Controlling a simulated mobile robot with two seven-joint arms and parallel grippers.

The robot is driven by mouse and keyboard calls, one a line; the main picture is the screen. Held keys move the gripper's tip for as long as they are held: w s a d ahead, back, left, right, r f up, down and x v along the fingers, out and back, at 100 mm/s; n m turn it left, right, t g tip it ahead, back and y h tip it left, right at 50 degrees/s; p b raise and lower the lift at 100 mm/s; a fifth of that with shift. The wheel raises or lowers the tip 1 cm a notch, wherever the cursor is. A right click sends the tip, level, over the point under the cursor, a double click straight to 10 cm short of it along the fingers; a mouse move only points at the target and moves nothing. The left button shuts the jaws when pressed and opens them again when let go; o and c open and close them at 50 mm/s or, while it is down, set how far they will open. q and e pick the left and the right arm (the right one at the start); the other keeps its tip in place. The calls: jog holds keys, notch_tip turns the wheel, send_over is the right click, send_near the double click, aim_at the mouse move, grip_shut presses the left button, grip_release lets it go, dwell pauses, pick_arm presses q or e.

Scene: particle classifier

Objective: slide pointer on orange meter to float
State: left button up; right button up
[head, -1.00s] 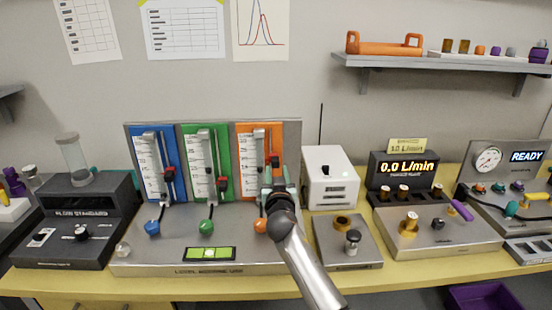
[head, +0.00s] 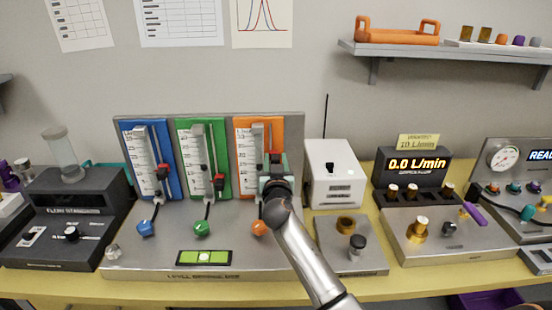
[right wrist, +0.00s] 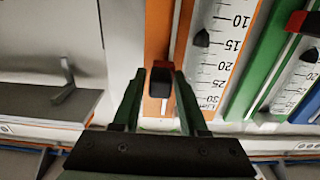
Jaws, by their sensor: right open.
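The orange meter (head: 243,122) is the rightmost of three upright meters on a grey panel; its orange strip also shows in the right wrist view (right wrist: 159,25). Its red-and-black pointer (right wrist: 160,80) sits on the rail beside the white scale. The dark float (right wrist: 201,39) shows near the 15 mark, and the pointer is nearer the 20–25 marks. My right gripper (right wrist: 160,74) is open, with one green finger on each side of the pointer. In the head view my right gripper (head: 274,166) partly covers the pointer and the meter's lower part. My left gripper is not in view.
The green meter (head: 184,130) and blue meter (head: 126,130) stand to the left with their own pointers. An orange knob (head: 259,228) is below my gripper. A white box (head: 333,187) with an antenna stands close to the right.

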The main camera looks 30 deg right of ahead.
jog(key=shift+c, duration=0.2)
grip_shut()
dwell(1.3)
